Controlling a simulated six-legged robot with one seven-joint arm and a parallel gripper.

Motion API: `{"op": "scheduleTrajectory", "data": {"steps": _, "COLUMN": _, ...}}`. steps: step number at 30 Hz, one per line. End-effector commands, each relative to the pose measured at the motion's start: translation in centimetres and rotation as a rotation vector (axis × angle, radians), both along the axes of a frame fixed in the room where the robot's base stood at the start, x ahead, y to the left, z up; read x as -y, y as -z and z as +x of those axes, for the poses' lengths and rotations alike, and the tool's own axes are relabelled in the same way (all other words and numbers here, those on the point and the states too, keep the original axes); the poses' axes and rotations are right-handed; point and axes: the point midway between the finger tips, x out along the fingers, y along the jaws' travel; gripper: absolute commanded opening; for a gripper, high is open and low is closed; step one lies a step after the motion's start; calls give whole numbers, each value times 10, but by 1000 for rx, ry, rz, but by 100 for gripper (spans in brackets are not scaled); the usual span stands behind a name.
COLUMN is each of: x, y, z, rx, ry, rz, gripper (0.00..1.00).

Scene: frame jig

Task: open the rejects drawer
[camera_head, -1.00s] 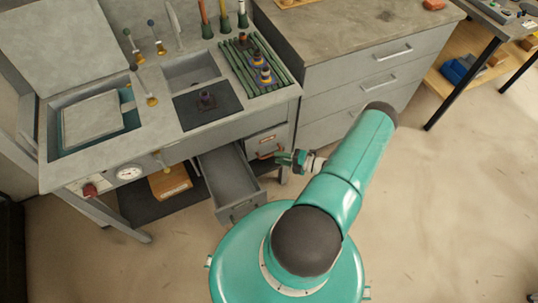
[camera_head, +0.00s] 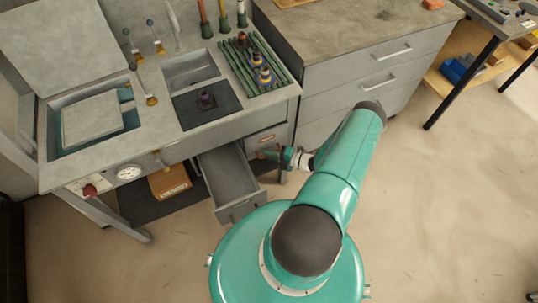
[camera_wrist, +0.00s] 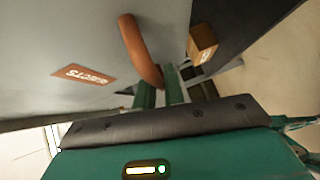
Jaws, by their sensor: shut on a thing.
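The rejects drawer (camera_head: 262,139) is in the right end of the grey bench, under the worktop, and its front looks flush with the bench. In the wrist view its grey front (camera_wrist: 60,40) bears an orange label (camera_wrist: 83,75) reading REJECTS. Its copper-coloured bar handle (camera_wrist: 138,45) stands out from the front, and its near end runs between my fingers. My gripper (camera_wrist: 160,92) is shut on this handle. In the head view my gripper (camera_head: 270,154) is at the drawer front and hides most of the handle.
A brown box (camera_head: 170,182) lies under the bench. A grey cabinet (camera_head: 350,85) stands close on the right. The floor to the right is free.

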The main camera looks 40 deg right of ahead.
Motion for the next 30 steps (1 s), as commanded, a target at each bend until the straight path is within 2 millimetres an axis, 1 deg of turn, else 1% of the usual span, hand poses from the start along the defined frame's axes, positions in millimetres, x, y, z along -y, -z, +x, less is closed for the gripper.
{"op": "scheduleTrajectory", "data": {"steps": 5, "x": -1, "y": 0, "z": -5, "rx": 0, "ry": 0, "rz": 1, "gripper": 0}}
{"op": "scheduleTrajectory", "data": {"steps": 8, "x": -4, "y": 0, "z": -14, "rx": 0, "ry": 0, "rz": 1, "gripper": 0}}
{"op": "scheduleTrajectory", "data": {"steps": 11, "x": -9, "y": 0, "z": -32, "rx": -2, "ry": 1, "rz": 2, "gripper": 0}}
{"op": "scheduleTrajectory", "data": {"steps": 14, "x": -16, "y": 0, "z": -54, "rx": -2, "ry": 2, "rz": 3, "gripper": 0}}
{"op": "scheduleTrajectory", "data": {"steps": 24, "x": -43, "y": 0, "z": -147, "rx": -2, "ry": 3, "rz": 3, "gripper": 0}}
{"op": "scheduleTrajectory", "data": {"steps": 27, "x": -50, "y": 0, "z": -169, "rx": -1, "ry": 2, "rz": 3, "gripper": 0}}
{"op": "scheduleTrajectory", "data": {"steps": 30, "x": -55, "y": 0, "z": -186, "rx": 0, "ry": 0, "rz": 2, "gripper": 0}}
